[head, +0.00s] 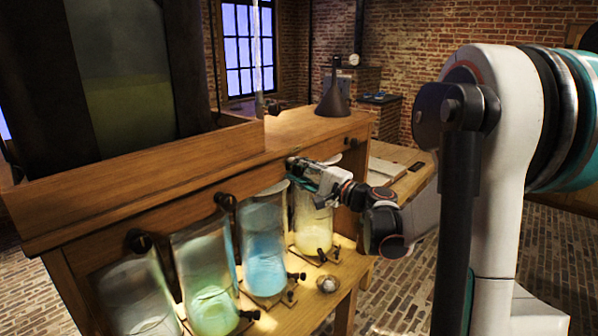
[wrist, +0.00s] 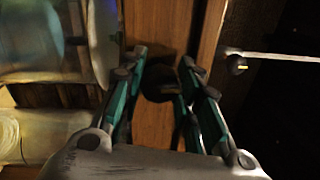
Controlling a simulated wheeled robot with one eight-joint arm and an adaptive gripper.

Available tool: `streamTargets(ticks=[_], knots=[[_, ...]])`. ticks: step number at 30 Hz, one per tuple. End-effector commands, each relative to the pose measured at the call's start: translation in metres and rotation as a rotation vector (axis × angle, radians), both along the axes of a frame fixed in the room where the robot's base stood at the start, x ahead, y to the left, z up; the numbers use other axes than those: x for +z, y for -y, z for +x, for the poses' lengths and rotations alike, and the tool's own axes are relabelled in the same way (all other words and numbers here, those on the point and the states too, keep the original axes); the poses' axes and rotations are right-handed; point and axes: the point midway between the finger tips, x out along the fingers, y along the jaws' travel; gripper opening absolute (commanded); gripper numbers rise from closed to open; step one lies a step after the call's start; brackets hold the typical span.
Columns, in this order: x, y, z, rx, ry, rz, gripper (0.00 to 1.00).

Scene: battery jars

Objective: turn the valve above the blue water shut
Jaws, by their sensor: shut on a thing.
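A row of glass jars stands on a shelf under a wooden beam. The blue water (head: 265,268) is in the third jar from the left. Black valve knobs sit along the beam. My gripper (head: 294,169) reaches in from the right to the beam, at the knob above and slightly right of the blue jar, and mostly hides that knob in the head view. In the wrist view a dark round valve knob (wrist: 159,82) lies between the fingers of my gripper (wrist: 158,76), which are shut on it. The knob's exact turn angle cannot be told.
The green jar (head: 213,305) and yellow jar (head: 311,238) flank the blue one. Other knobs (head: 225,201) stick out along the beam. A small round dish (head: 327,285) is on the shelf. A dark funnel-shaped object (head: 335,98) stands on top. Brick floor lies to the right.

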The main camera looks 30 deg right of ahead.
Motion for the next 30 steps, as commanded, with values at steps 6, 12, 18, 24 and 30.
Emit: streamTargets(ticks=[6, 12, 18, 24, 30], knots=[[0.0, 0.0, 0.0, -0.001, 0.0, 0.0, 0.51], [0.0, 0.0, 0.0, 0.0, 0.0, 0.0, 0.51], [-0.001, 0.003, -0.007, -0.002, 0.0, -0.001, 0.51], [-0.003, 0.015, -0.038, -0.004, 0.001, -0.001, 0.51], [-0.006, 0.029, -0.076, -0.004, 0.0, 0.0, 0.51]])
